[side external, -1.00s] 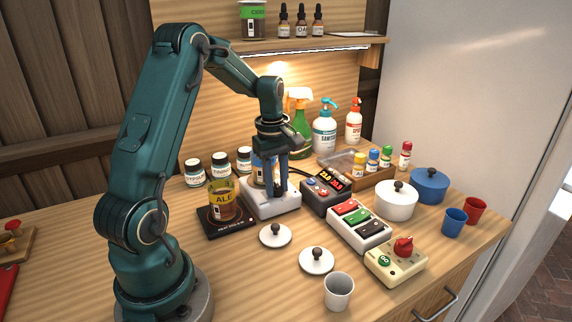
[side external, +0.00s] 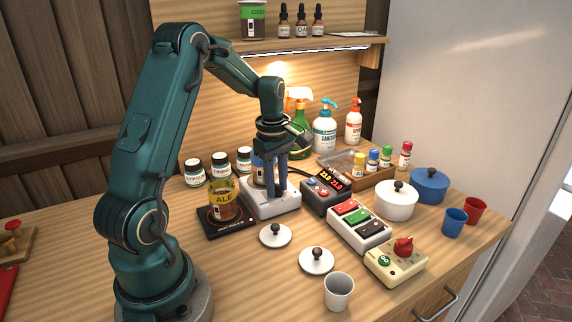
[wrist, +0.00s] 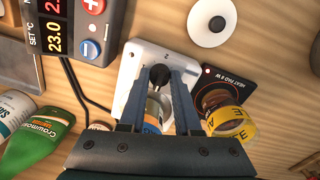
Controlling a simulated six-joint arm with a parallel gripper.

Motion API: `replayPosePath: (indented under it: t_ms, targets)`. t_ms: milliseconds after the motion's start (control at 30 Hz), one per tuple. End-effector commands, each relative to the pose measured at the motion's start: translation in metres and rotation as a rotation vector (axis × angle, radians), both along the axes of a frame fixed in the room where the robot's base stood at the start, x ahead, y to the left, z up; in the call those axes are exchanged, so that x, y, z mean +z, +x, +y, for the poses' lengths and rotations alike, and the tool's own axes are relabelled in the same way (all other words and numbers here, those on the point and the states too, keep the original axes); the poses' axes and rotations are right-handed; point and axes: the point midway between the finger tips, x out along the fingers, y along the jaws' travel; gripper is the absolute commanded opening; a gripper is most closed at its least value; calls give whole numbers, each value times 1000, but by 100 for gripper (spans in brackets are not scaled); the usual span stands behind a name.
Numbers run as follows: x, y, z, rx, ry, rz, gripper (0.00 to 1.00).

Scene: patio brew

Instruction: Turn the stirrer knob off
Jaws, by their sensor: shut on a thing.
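The white stirrer (side external: 283,207) stands on the counter right of the heat pad, with a jar on its plate. My gripper (side external: 276,197) points straight down at the front of the stirrer. In the wrist view, the stirrer's white housing (wrist: 133,62) is seen from above. Its dark knob (wrist: 159,74) sits between the fingertips of my gripper (wrist: 159,80), which is shut on it. The fingers and palm hide part of the jar (wrist: 157,112) behind them. The knob's pointer and marks are too small to read surely.
The heat pad (side external: 213,231) with the ALE beaker (side external: 224,201) is close on the left. The red-display controller (side external: 320,197) is close on the right. White lids (side external: 275,235) lie in front. Bottles stand behind.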

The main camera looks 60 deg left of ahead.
Motion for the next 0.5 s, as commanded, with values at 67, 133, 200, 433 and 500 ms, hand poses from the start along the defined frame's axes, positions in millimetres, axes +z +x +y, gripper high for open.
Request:
replayPosePath:
  t_ms: [67, 133, 200, 433, 500]
  targets:
    - [1, 1, 0, 5, 0, -4, 54]
    - [1, 1, 0, 4, 0, -3, 61]
    - [1, 1, 0, 3, 0, -3, 61]
    - [3, 1, 0, 1, 1, -3, 61]
    - [9, 0, 0, 1, 2, -4, 61]
